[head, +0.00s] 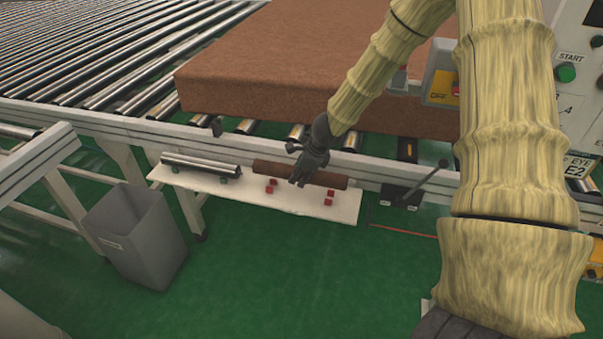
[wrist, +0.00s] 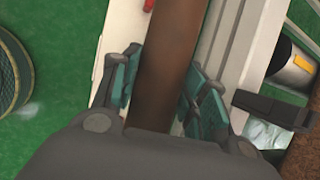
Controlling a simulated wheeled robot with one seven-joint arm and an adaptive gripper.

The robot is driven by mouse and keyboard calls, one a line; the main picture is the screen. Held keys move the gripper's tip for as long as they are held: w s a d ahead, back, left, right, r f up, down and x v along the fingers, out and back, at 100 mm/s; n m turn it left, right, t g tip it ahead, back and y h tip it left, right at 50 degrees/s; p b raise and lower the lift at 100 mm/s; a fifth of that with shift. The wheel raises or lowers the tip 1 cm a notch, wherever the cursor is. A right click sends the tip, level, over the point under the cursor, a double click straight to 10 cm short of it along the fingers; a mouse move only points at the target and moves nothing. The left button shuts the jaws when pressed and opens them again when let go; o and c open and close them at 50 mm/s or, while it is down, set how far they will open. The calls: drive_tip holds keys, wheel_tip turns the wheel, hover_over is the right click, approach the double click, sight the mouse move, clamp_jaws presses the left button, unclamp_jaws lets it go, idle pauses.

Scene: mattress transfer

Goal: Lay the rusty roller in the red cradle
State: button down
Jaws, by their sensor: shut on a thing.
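The rusty roller (head: 273,168) is a brown cylinder above the back part of a white shelf, along the conveyor's side. My gripper (head: 308,170) is around its middle and hides part of it. In the wrist view the roller (wrist: 172,60) runs between my gripper's teal finger pads (wrist: 160,90), which are shut on it. I cannot tell whether the roller touches the shelf. The red cradle is a set of small red blocks (head: 329,200) on the shelf, in front of the roller, with more red blocks (head: 271,185) to the left. No roller lies on these blocks.
The white shelf (head: 240,199) also holds a shiny steel roller (head: 202,163) at its left. A grey bin (head: 134,236) stands on the green floor. A brown mattress (head: 270,70) lies on the conveyor behind. A black lever (head: 428,183) stands right of the shelf.

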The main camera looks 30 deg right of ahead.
drive_tip(key=shift+f+b, duration=1.75)
drive_tip(key=shift+f, duration=0.25)
drive_tip(key=c, duration=0.7)
unclamp_jaws()
drive_tip(key=shift+v, duration=5.95)
